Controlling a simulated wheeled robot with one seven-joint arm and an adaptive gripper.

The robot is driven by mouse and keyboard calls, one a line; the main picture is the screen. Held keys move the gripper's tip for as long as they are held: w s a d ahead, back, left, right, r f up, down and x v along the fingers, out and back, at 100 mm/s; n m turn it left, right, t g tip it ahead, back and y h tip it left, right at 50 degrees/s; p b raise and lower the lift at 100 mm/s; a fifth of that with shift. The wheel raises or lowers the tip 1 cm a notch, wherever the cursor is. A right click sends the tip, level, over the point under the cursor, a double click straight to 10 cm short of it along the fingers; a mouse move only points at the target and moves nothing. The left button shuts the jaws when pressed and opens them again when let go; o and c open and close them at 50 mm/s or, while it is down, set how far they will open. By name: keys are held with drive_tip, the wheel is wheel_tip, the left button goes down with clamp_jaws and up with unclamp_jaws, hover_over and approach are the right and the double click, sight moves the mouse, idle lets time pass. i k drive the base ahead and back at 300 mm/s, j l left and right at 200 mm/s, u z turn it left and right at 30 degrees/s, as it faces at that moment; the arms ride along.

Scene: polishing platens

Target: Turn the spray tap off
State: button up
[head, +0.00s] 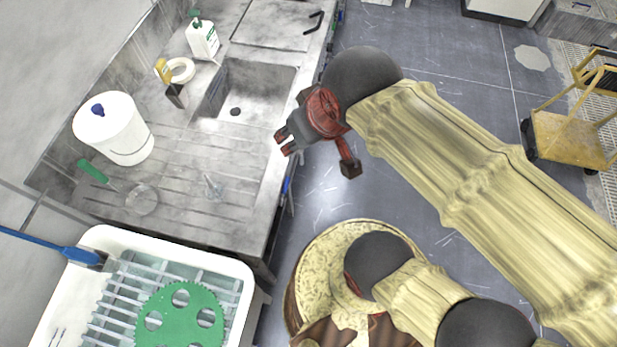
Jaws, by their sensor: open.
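I cannot make out a spray tap with certainty in the head view. A grey metal sink basin (262,84) with a dark round drain is set in the worktop, and no tap clearly shows over it. A small pale, clear shape (213,186) stands on the ribbed drainboard; I cannot tell what it is. My gripper (284,141) has dark fingers and a red body. It is open and empty, above the front edge of the worktop, to the right of the drainboard and just below the basin in the picture. It appears to touch nothing.
A white tray (236,270) holds a rack and green disc (180,322). A yellow cart (570,138) stands right.

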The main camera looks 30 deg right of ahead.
sight(287, 179)
drive_tip(key=k+j+z, duration=0.15)
drive_tip(key=z, duration=0.25)
drive_tip(key=k+j+z, duration=0.2)
drive_tip(key=z, duration=0.25)
